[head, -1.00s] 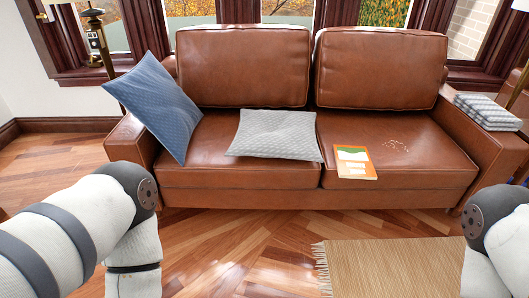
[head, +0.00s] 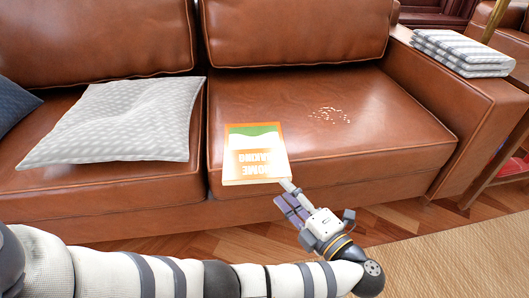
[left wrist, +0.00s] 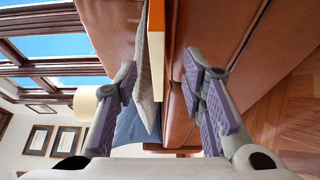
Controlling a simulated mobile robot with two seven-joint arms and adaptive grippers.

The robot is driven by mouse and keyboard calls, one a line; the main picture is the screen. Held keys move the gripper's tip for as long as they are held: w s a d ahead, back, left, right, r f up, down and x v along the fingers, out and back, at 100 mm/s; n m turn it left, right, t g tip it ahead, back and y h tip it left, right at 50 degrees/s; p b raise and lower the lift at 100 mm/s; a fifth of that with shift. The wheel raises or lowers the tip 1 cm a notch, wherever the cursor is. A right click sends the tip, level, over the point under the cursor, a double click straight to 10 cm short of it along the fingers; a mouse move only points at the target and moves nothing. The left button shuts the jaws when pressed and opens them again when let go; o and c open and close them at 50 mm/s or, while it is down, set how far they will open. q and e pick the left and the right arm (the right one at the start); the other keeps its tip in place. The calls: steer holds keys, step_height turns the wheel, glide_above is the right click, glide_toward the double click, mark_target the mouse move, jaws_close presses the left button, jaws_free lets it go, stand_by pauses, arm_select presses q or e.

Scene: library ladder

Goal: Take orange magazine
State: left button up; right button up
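The orange magazine (head: 255,153) has a white and green cover. It lies flat on the right seat cushion of the brown sofa, at the front edge. My left gripper (head: 288,194) is at the magazine's near right corner, with one fingertip overlapping that corner in the head view. In the left wrist view my left gripper (left wrist: 157,76) has its purple-padded fingers spread apart. My right gripper is not in view.
A grey patterned pillow (head: 125,120) lies left of the magazine, with a blue pillow (head: 14,105) at the far left. Crumbs (head: 330,115) are scattered on the right seat. Folded striped cloth (head: 462,52) lies on the armrest. A woven rug (head: 450,262) covers the floor at right.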

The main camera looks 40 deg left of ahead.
mark_target(276, 180)
arm_select(q)
steer(key=b+x, duration=0.2)
steer(key=x, duration=0.6)
steer(key=shift+b, duration=0.3)
steer(key=shift+r, duration=0.15)
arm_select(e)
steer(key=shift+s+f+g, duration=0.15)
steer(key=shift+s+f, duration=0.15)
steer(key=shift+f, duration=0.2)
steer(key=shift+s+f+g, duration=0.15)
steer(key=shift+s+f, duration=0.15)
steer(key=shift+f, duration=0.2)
arm_select(q)
jaws_close()
